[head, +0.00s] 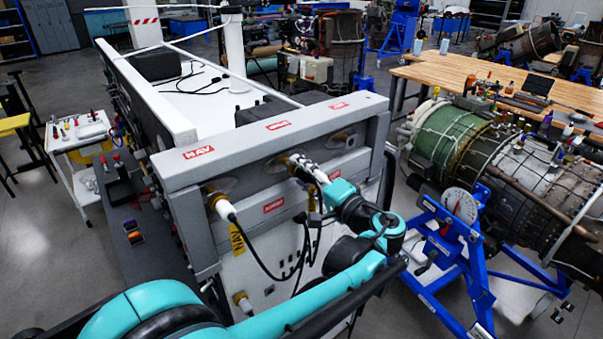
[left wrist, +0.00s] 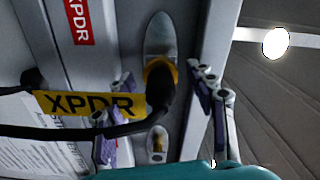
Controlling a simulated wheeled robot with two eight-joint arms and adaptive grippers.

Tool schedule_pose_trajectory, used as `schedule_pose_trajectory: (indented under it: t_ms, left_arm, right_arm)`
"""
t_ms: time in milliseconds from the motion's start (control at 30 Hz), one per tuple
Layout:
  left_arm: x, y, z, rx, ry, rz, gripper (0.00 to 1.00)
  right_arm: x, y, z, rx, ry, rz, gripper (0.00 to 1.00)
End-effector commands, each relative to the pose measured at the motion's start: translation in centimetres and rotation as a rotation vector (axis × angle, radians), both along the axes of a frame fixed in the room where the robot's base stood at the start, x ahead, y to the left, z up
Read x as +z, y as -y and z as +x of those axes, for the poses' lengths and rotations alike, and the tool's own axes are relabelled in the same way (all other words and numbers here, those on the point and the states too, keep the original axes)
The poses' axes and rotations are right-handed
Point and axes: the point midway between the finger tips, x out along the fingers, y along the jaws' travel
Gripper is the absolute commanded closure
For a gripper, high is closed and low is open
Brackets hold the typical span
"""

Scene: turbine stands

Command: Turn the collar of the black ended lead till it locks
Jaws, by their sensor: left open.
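The black ended lead (left wrist: 160,88) sits in a yellow collar (left wrist: 161,68) on the grey panel in the left wrist view. Its black cable runs off to the left, with a yellow XPDR tag (left wrist: 90,104) on it. My left gripper (left wrist: 159,77) is open, with one finger on each side of the lead and gaps showing between. In the head view my left gripper (head: 307,169) is at the upper middle of the panel and largely hides the lead's end. Whether the collar is locked cannot be told. My right gripper is not in view.
A white ended lead (head: 226,209) with a NAV tag (head: 237,241) is at the panel's left. Another socket (head: 343,138) is at the upper right. A blue engine stand (head: 447,250) stands close on the right. Grey floor shows at the left.

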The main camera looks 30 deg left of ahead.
Motion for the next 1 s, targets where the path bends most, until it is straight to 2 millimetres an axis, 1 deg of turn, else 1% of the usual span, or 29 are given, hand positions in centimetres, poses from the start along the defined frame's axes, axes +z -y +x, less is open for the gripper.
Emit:
schedule_pose_trajectory:
  t_ms: [167,300,400,500,600,700,1000]
  left_arm:
    - [0.0,3.1,-1.1,-0.006,0.0,0.0,0.44]
    - [0.0,6.0,-2.3,-0.007,0.0,0.0,0.44]
    - [0.0,7.8,-3.1,-0.006,0.0,0.0,0.44]
    - [0.0,9.3,-3.7,-0.005,0.0,0.0,0.44]
    - [0.0,10.1,-4.1,-0.004,-0.001,0.0,0.44]
    - [0.0,10.5,-4.3,-0.002,-0.001,0.0,0.44]
    - [0.0,10.6,-4.3,-0.001,-0.001,0.001,0.44]
  right_arm:
    - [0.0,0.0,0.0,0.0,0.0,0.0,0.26]
    - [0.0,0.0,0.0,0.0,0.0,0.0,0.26]
    - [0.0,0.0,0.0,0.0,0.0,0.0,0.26]
    - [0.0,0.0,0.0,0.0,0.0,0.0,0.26]
    - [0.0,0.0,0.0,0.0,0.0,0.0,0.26]
    - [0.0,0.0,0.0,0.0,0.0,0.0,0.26]
    - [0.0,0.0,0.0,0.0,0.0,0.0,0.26]
